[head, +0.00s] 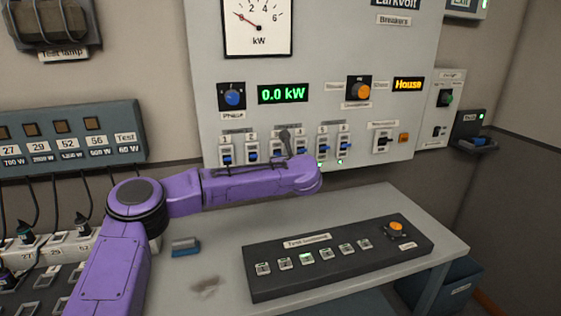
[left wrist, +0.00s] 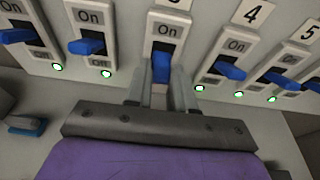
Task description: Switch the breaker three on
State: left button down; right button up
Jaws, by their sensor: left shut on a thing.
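Breaker three stands in the middle of the left wrist view, left of the breaker labelled 4. Its blue lever (left wrist: 161,68) sits below the word On, and its own label is mostly cut off at the top edge. My left gripper (left wrist: 161,92) is shut on this lever, one grey finger on each side. The fingers hide the lower part of the switch and its lamp. In the head view my purple left arm reaches across to the breaker row (head: 251,149) and covers part of it. My right gripper is not in view.
Neighbouring breakers with blue levers (left wrist: 87,46) and (left wrist: 226,70) stand close on both sides, with green lamps lit below. The display (head: 283,93) reads 0.0 kW. A black console (head: 340,270) lies on the grey desk below, and a blue-and-grey block (head: 185,246) lies left of it.

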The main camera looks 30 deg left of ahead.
aim_at(280, 150)
pick_arm(q)
jog(key=r+g+h+p, duration=0.1)
jog(key=p, duration=0.1)
jog(key=r+g+h+p, duration=0.1)
jog(key=h+p, duration=0.1)
jog(key=r+g+h+p, duration=0.1)
jog(key=g+h+p, duration=0.1)
jog(key=shift+w+a, duration=0.25)
jog(key=shift+a+g+h+p, duration=0.1)
jog(key=shift+g+h+p, duration=0.3)
jog(key=shift+g+p, duration=0.15)
jog(key=c, duration=1)
grip_release()
jog(key=shift+o, duration=0.2)
